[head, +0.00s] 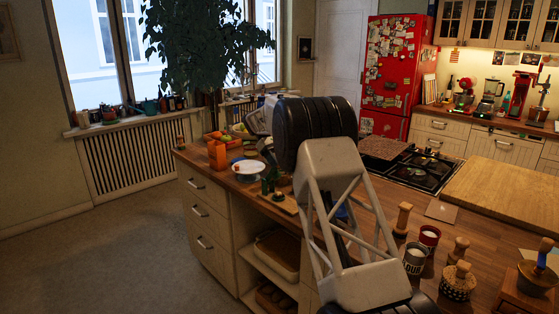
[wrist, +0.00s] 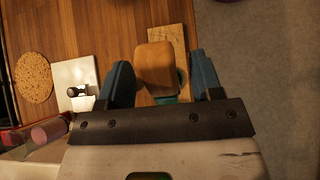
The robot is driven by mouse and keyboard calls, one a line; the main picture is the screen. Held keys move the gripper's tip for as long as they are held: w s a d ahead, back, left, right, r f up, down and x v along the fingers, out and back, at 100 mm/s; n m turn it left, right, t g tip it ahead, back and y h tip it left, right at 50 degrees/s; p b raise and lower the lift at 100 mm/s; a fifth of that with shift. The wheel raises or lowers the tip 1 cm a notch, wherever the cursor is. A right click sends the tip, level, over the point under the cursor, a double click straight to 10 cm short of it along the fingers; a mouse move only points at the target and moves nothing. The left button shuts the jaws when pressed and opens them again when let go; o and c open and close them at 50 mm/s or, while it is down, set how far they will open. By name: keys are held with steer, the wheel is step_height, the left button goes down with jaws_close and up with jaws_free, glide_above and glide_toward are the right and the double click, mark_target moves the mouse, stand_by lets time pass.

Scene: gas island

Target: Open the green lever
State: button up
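In the wrist view, green patches (wrist: 184,87) show low between my fingers, and the light board (wrist: 167,38) lies beyond. A brown wooden block-like piece (wrist: 154,62) shows between the fingers, hiding part of the green. My gripper (wrist: 160,60) is open, with blue fingers on either side of this piece. I cannot tell whether a finger touches it. The lever's shape and position are unclear. The gripper's fingers are not clear in the head view.
An orange holder (head: 217,154) and white plate (head: 248,174) stand left on the counter. The wrist view shows a round mat (wrist: 33,78) and white square plate (wrist: 72,70); bare floor (wrist: 250,70) lies right.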

steer(key=shift+s+d, duration=0.1)
stand_by(0.3)
steer(key=shift+s+d+f+t+y, duration=0.6)
steer(key=shift+d, duration=0.05)
steer(key=shift+s+d+f+t+y, duration=0.55)
steer(key=shift+f+t+y, duration=0.35)
steer(key=shift+f, duration=0.35)
steer(key=shift+s+d+f+t+y, duration=0.55)
steer(key=shift+f+t+y, duration=0.35)
steer(key=shift+f, duration=0.4)
steer(key=shift+s+d+f+t+y, duration=0.55)
steer(key=shift+f+t+y, duration=0.35)
steer(key=shift+f, duration=0.35)
step_height(320, 180, up, 8)
steer(key=s+d+r+m, duration=0.1)
steer(key=s+d+r, duration=0.1)
steer(key=s, duration=0.5)
steer(key=s+d+r+m, duration=0.1)
steer(key=s+d+r, duration=0.2)
steer(key=s, duration=0.5)
steer(key=s+d+r+m+t, duration=0.1)
steer(key=s+d+r, duration=0.2)
steer(key=s+r, duration=0.2)
steer(key=shift+s, duration=1.35)
